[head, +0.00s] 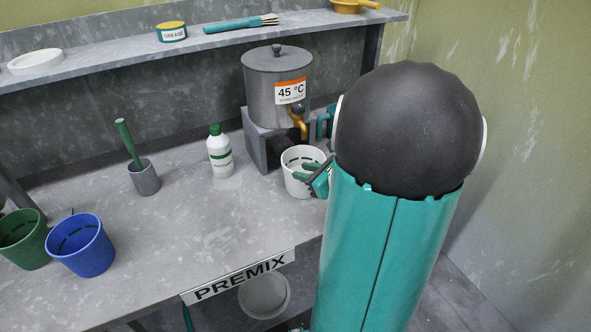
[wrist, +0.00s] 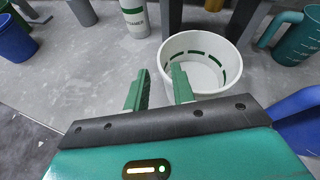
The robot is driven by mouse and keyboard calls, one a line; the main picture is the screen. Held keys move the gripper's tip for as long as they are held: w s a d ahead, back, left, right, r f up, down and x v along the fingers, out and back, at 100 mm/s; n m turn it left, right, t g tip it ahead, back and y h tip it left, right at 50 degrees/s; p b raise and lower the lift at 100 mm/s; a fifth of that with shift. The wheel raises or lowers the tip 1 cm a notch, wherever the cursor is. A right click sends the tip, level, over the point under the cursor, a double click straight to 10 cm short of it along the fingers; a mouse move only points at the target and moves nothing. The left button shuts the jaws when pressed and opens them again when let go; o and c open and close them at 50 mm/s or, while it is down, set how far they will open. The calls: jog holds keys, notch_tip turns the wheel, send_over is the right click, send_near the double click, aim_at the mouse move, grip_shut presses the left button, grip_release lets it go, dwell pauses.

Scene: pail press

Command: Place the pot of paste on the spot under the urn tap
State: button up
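A white pot (head: 297,182) with green dashes inside its wall and pale contents stands upright on the bench, just in front of and below the urn tap (head: 298,121). It also shows in the wrist view (wrist: 203,82). The grey urn (head: 265,95), labelled 45 °C, sits on a grey stand. My gripper (head: 314,172) is at the pot's near right side in the head view. In the wrist view my two green fingers (wrist: 161,76) are apart, one over the pot's rim and the other outside it. Contact with the wall cannot be told. No spot marking shows.
A white bottle with a green cap (head: 219,155) and a grey cup with a green-handled tool (head: 144,178) stand left of the urn. A blue pail (head: 88,252) and a green pail (head: 20,245) are farther left. A teal jug (wrist: 294,38) stands right of the pot. The middle bench is clear.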

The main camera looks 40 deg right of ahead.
jog(key=v, duration=0.7)
jog(key=w+a+r+n+g+y, duration=0.1)
jog(key=a+n+g+y, duration=0.15)
jog(key=a+n, duration=0.7)
jog(key=w+a+r+n+g+y, duration=0.15)
jog(key=a+n+g, duration=0.25)
jog(key=a+n, duration=0.55)
jog(key=s+a+r+n+h, duration=0.2)
jog(key=s+a+n, duration=0.1)
jog(key=a+n, duration=0.2)
jog(key=s+a+r+n+g+h, duration=0.1)
jog(key=s+a+r+n+h, duration=0.1)
jog(key=a+n, duration=0.4)
jog(key=s+r+n, duration=0.1)
jog(key=n, duration=0.2)
jog(key=shift+r+n+h, duration=0.2)
jog(key=shift+n+h, duration=0.1)
jog(key=shift+h, duration=0.1)
